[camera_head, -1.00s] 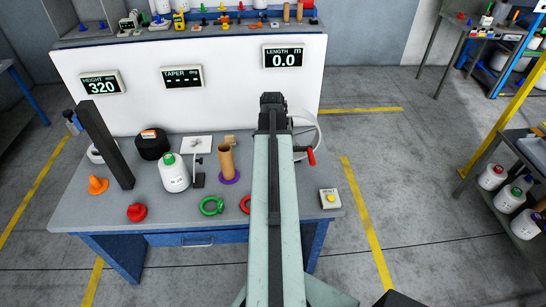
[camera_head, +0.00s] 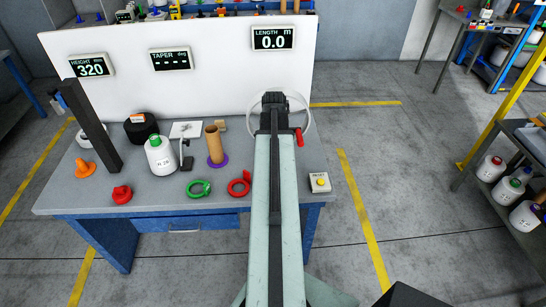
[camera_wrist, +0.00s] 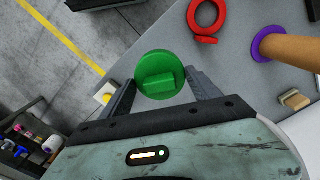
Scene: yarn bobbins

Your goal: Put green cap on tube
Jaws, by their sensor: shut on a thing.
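In the wrist view my gripper (camera_wrist: 160,88) is shut on a green cap (camera_wrist: 155,62), a round disc with a raised bar between the two fingers. The cap is held above the table's edge. In the head view my arm hides the gripper's tips and the cap. A brown cardboard tube (camera_head: 214,144) stands upright, slightly tilted in the picture, on a purple ring base (camera_head: 218,162) on the table. The tube also shows in the wrist view (camera_wrist: 292,50) at the right, apart from my gripper.
A red ring (camera_head: 239,187) and a green ring (camera_head: 198,188) lie near the front edge. A reset box (camera_head: 319,182) sits right.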

